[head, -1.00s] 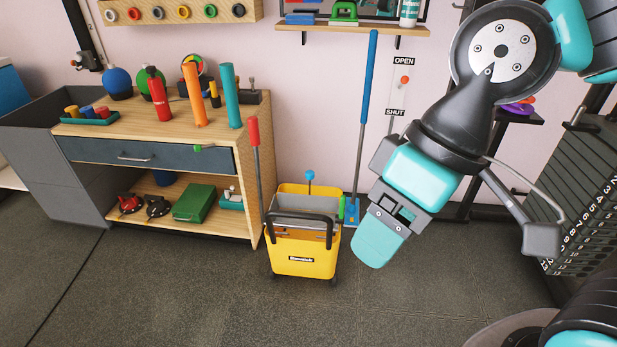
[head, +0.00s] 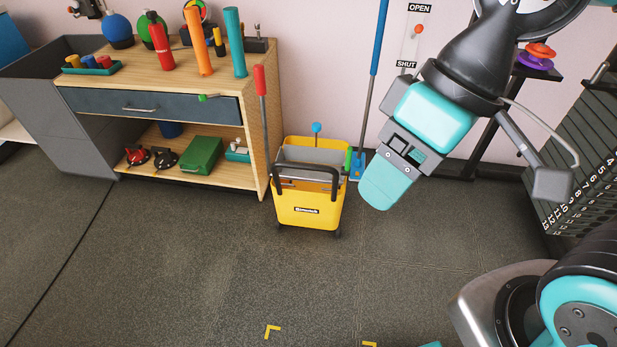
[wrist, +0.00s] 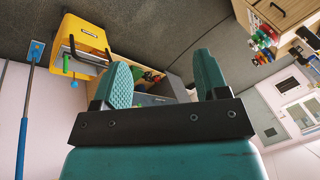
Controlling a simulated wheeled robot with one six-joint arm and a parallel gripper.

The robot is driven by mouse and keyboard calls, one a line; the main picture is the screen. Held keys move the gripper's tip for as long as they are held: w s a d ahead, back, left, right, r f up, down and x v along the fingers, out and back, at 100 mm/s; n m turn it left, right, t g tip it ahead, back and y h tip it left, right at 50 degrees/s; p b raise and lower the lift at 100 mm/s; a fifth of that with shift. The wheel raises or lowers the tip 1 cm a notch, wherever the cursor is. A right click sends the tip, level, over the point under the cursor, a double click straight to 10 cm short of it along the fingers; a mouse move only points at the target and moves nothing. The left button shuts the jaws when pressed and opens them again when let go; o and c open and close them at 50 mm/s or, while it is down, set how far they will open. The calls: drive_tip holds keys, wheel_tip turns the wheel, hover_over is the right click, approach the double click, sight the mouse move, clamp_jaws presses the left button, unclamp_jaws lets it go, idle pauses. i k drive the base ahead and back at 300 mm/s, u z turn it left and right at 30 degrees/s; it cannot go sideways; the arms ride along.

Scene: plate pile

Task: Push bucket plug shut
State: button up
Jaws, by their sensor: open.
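The yellow bucket (head: 310,217) stands on the floor in the middle of the head view, beside the wooden bench. A blue ball on a thin stem (head: 316,127) rises behind it, and a green piece (head: 348,159) sits at its right side. I cannot tell which of these is the plug. The bucket (wrist: 88,33) is at upper left in the wrist view, with the green piece (wrist: 66,64) and blue ball (wrist: 74,84). My gripper (head: 380,197) is right of the bucket, apart from it. In the wrist view my gripper (wrist: 163,75) is open and empty.
The bench (head: 262,160) stands left of the bucket. A red-topped handle (head: 260,80) leans by its corner. A blue mop (head: 379,35) stands against the wall behind. A dark weight rack (head: 590,150) is at right. The floor in front is clear.

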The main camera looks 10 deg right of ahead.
sight(316, 126)
drive_tip(key=i, duration=1.1)
drive_tip(key=z, duration=0.15)
